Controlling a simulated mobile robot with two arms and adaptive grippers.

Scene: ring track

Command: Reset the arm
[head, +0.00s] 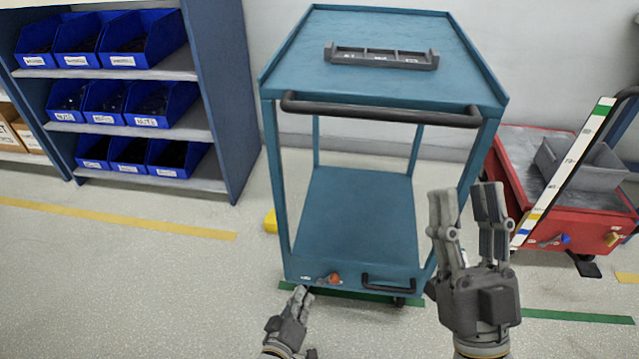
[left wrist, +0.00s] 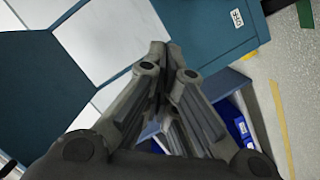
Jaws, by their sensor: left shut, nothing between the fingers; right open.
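My left gripper (head: 299,290) is low in the head view, in front of the teal cart's lower front edge. Its fingers are together with nothing between them; they also show closed in the left wrist view (left wrist: 168,58). My right gripper (head: 466,195) is at the lower right of the head view, pointing up, with its fingers apart and empty. It overlaps the right front side of the teal cart (head: 355,215) in the picture; whether it touches cannot be told.
A grey three-slot tray (head: 380,58) sits on the cart's top, behind a dark handle (head: 380,112). An orange-red knob (head: 334,279) is on the lower front edge. A red cart (head: 560,215) stands right; shelves of blue bins (head: 145,40) stand left. Floor at left front is clear.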

